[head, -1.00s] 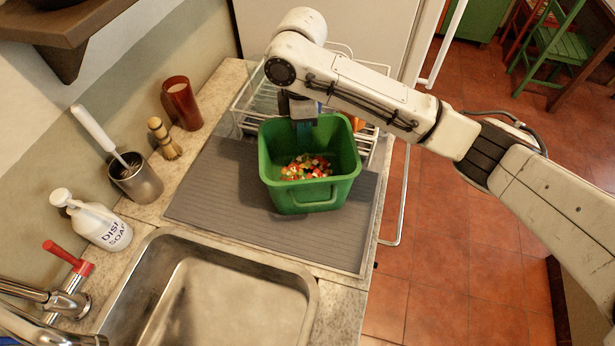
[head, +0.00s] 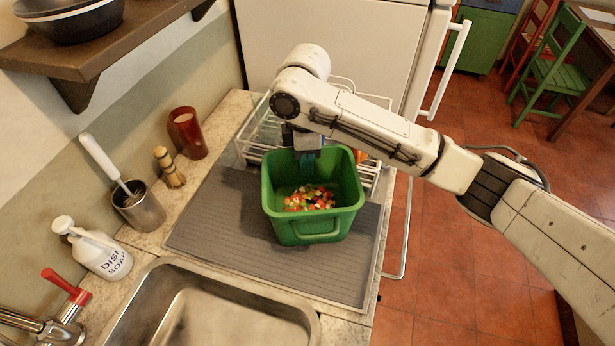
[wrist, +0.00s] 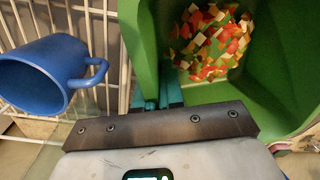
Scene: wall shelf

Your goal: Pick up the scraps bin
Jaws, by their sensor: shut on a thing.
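The scraps bin (head: 318,229) is a green open tub with colourful chopped scraps (head: 309,198) on its floor. It is upright over the grey ribbed mat; I cannot tell whether it touches the mat. My gripper (head: 307,162) reaches down at the bin's far wall and is shut on that rim. In the wrist view, the teal fingers of my gripper (wrist: 158,98) close on the wall of the bin (wrist: 150,45), with the scraps (wrist: 212,42) inside to the right. The fingertips are partly hidden by the bin wall.
A white wire dish rack (head: 253,140) stands just behind the bin, with a blue mug (wrist: 40,75) in it. The grey mat (head: 215,215) has bare room at left. A sink (head: 210,310) lies in front. A soap bottle (head: 100,255), steel holder (head: 140,208) and red cup (head: 188,132) line the wall.

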